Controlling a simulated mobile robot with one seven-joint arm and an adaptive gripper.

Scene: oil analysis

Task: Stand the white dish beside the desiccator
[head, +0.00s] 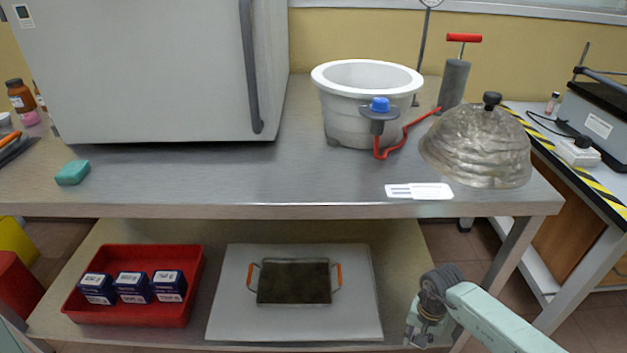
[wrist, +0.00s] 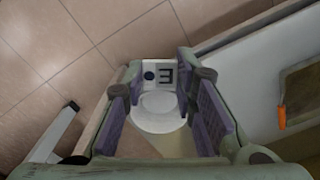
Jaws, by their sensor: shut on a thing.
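The white dish (wrist: 160,112) is a small round shape between the two fingers of my gripper (wrist: 170,108) in the wrist view. My gripper is shut on it, with the fingers spread to about its width. In the head view my gripper (head: 422,332) is low, at the right end of the lower shelf, and the dish cannot be made out there. The desiccator seems to be the white tub (head: 345,105) with a blue-capped tap (head: 380,108) on the bench top, well above my gripper. A grey domed lid with a black knob (head: 478,145) sits to its right.
A white and grey card (head: 419,191) lies at the bench's front edge. A hand pump (head: 455,80) joins the tap by a red hose. A large cabinet (head: 150,70) stands at left. Bare bench top (head: 250,180) lies left of the tub. Below are a red tray (head: 130,312) and a white board (head: 230,320).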

